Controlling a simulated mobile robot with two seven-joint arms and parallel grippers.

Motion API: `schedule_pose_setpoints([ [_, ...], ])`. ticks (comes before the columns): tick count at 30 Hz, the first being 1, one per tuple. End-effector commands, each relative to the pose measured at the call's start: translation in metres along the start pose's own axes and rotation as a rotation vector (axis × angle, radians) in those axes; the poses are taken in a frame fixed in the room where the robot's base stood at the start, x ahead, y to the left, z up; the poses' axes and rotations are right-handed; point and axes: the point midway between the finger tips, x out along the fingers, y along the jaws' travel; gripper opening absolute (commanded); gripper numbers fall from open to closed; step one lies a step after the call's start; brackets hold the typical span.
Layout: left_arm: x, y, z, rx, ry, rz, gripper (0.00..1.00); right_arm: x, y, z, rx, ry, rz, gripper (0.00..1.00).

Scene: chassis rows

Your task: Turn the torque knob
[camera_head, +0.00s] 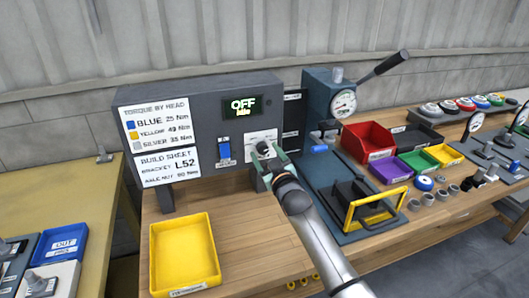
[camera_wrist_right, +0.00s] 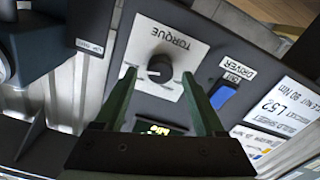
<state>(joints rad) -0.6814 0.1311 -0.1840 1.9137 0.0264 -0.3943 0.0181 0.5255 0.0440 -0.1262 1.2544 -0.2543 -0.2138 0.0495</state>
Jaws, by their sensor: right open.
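The torque knob (camera_head: 262,148) is a dark round knob on a white label plate on the front of the grey control box (camera_head: 190,103). In the right wrist view the knob (camera_wrist_right: 160,68) shows upside down under the word TORQUE. My right gripper (camera_head: 266,166) is open and empty in front of the plate. In the wrist view its green fingers (camera_wrist_right: 158,78) stand on either side of the knob, with a gap on each side. I cannot tell how far the fingertips are from the panel. The display (camera_head: 243,105) reads OFF. My left gripper is not in view.
A blue driver switch (camera_head: 224,149) sits left of the knob. A yellow tray (camera_head: 184,253) lies on the bench below the box.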

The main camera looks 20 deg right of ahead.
Motion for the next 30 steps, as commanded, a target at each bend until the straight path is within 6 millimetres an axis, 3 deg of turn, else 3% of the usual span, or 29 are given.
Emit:
schedule_pose_setpoints([
  [6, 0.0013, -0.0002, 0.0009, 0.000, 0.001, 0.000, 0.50, 0.0125, 0.0001, -0.0003, 0.001, 0.000, 0.000, 0.71],
  [16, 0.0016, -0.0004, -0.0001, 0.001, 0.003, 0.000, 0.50, 0.0140, 0.0000, -0.0001, 0.001, 0.000, 0.000, 0.71],
  [30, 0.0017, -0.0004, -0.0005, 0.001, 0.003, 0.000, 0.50, 0.0138, 0.0000, 0.0000, 0.001, 0.000, 0.000, 0.19],
])
